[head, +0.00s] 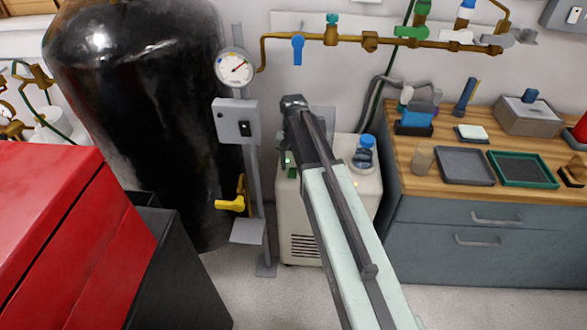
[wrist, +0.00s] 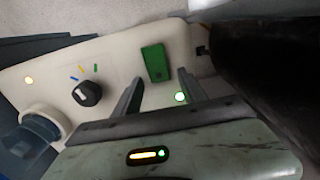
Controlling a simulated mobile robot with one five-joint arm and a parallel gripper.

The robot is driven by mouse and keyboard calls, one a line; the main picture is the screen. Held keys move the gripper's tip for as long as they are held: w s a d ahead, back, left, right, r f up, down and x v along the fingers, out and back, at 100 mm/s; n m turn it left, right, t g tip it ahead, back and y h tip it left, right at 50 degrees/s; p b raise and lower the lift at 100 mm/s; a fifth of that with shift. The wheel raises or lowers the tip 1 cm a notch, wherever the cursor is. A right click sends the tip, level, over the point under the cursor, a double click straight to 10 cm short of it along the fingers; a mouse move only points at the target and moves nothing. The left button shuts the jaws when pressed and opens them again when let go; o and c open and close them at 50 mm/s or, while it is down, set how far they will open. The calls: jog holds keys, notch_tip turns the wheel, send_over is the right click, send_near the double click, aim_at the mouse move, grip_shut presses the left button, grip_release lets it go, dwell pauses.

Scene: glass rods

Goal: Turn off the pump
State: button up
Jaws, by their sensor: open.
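The pump looks to be the cream box (head: 300,225) on the floor behind my arm. Its top panel (wrist: 125,60) fills the middle of the wrist view. On it are a green rocker switch (wrist: 156,63), a black knob (wrist: 87,93) with coloured marks, a lit amber lamp (wrist: 29,80) and a lit green lamp (wrist: 180,97). My gripper (wrist: 159,76) is open and empty above the panel. In the picture the green switch lies just beyond and between the fingertips; I cannot tell whether they touch the panel. In the head view my arm hides the fingers.
A jar with a blue cap (head: 365,155) stands on the box. A large black tank (head: 140,110) and a post with a gauge (head: 234,69) and grey switch box (head: 236,121) stand left. A yellow valve (head: 235,198) projects there. A wooden-topped bench (head: 440,165) is right.

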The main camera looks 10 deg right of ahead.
jog(key=shift+r, duration=0.1)
grip_shut()
jog(key=shift+s+a+r+t, duration=0.1)
jog(key=shift+s+t, duration=0.4)
jog(key=shift+t, duration=0.1)
jog(key=shift+s+t+h, duration=0.15)
jog(key=shift+t+h, duration=0.25)
jog(key=shift+t, duration=0.3)
jog(key=shift+r+t+b, duration=0.15)
jog(key=shift+t+b, duration=0.2)
jog(key=shift+t, duration=0.15)
